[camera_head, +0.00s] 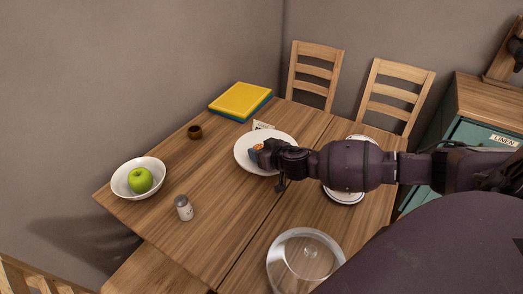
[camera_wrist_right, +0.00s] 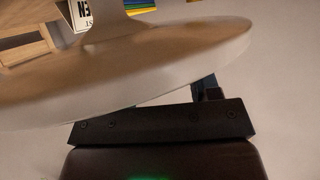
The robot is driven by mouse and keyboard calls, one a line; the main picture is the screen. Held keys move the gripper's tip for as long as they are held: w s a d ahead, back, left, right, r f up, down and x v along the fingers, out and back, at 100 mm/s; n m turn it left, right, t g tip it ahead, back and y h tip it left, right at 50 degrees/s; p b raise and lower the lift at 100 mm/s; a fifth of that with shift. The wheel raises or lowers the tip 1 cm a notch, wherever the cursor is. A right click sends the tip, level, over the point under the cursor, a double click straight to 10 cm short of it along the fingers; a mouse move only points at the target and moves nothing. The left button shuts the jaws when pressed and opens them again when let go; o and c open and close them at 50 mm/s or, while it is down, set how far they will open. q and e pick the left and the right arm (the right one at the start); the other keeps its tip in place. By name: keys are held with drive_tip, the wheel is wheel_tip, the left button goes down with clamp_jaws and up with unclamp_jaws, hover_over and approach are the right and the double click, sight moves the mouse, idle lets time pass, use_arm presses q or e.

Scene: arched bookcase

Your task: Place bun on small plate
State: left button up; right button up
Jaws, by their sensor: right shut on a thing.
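My right gripper (camera_head: 259,153) is over the white raised round dish (camera_head: 284,138) on the wooden table. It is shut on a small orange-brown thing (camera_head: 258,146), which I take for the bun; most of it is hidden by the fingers. In the right wrist view the pale dish (camera_wrist_right: 150,70) with a stem fills much of the picture; the bun is not visible there. White plate ware (camera_head: 344,199) with a dark rim shows partly beneath my right forearm; its middle is hidden. My left gripper is not in view.
A bowl (camera_head: 118,188) with a green apple (camera_head: 140,180), a shaker (camera_head: 184,208), a brown cup (camera_head: 195,132) and yellow and teal books (camera_head: 240,101) stand on the left half. A card (camera_head: 261,125) stands behind the dish.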

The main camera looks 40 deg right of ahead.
drive_tip(key=shift+f, duration=0.1)
drive_tip(key=o, duration=0.9)
